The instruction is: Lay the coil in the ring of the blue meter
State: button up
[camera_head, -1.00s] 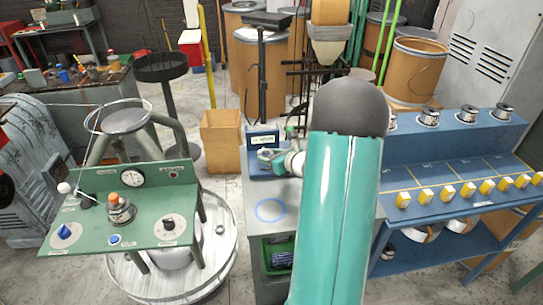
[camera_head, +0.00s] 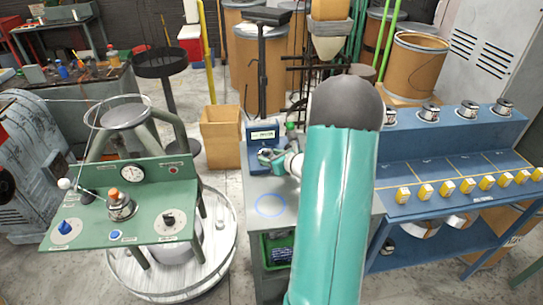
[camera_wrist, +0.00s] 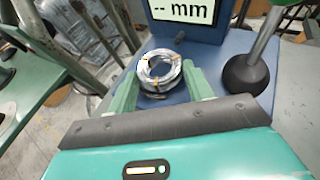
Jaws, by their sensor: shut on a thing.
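The coil (camera_wrist: 160,70) is a small silvery ring of wire with yellowish ties. It sits between the green fingers of my gripper (camera_wrist: 162,86), which is shut on it. My gripper in the head view (camera_head: 270,157) is at the front of the blue meter (camera_head: 262,132). The meter (camera_wrist: 212,28) has a display reading "-- mm" and a blue base. The coil appears over that base. The base's ring is not visible, and I cannot tell whether the coil touches the base.
A blue circle (camera_head: 270,205) is marked on the grey tabletop in front, which is clear. A green control panel (camera_head: 125,205) is left; a blue bench (camera_head: 445,150) is right.

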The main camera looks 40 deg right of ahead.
jog(key=shift+f, duration=0.3)
jog(key=o, duration=1.2)
jog(key=v, duration=1.3)
jog(key=shift+s+r, duration=0.2)
jog(key=shift+s, duration=0.1)
